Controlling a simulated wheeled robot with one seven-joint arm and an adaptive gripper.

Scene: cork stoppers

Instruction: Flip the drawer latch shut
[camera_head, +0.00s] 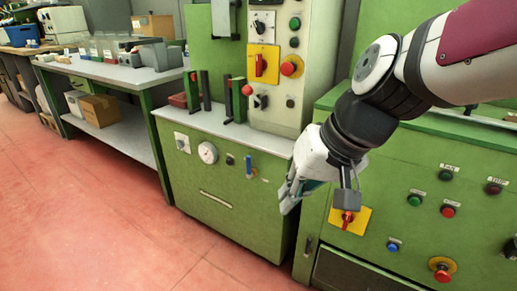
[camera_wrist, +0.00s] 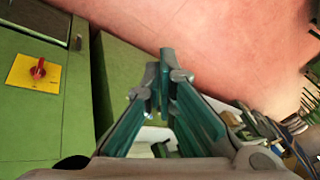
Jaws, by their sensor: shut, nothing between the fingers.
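My gripper (camera_head: 287,203) is shut and empty, hanging in front of the gap between two green machine cabinets. In the wrist view the teal-padded fingers (camera_wrist: 163,65) come together at their tips, above the red floor. I cannot tell for sure which part is the drawer latch. A small dark fitting (camera_head: 309,246) sits at the left edge of the right cabinet, below my gripper. A blue lever (camera_head: 250,165) stands upright on the left cabinet front, left of my gripper and apart from it.
The left cabinet (camera_head: 228,205) and right cabinet (camera_head: 390,175) stand close together. Red floor (camera_head: 120,220) is clear at front left. A workbench (camera_head: 110,75) stands behind.

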